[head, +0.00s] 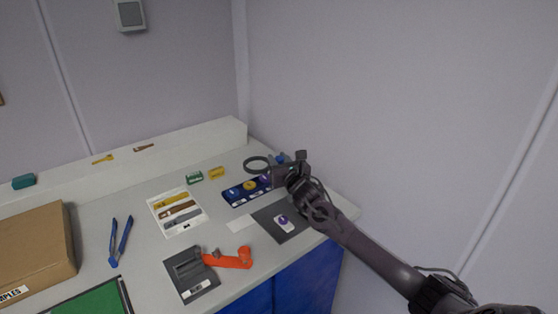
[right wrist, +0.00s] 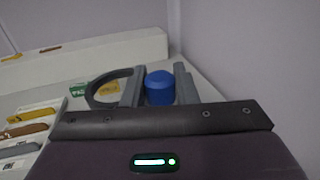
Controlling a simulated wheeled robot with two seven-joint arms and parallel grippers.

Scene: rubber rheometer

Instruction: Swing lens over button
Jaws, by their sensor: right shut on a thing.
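The lens (head: 256,164) is a dark ring at the back right of the bench. It also shows in the right wrist view (right wrist: 108,90), left of the fingers. A blue knob (right wrist: 160,88) stands beside the ring, between the fingers of my right gripper (right wrist: 161,86). In the head view, my right gripper (head: 287,160) is over the back right, shut on the blue knob. A blue strip (head: 235,195) with round yellow and purple pieces lies in front of the lens. A purple-and-white piece (head: 283,222) lies on a dark mat (head: 297,230). I cannot tell which is the button.
A white tray (head: 153,206) with several strips, a green block (head: 194,177) and a yellow block (head: 216,173) lie left of the blue strip. An orange-handled grey device (head: 230,260), blue tongs (head: 120,241) and a cardboard box (head: 35,245) are nearer. A wall rises behind.

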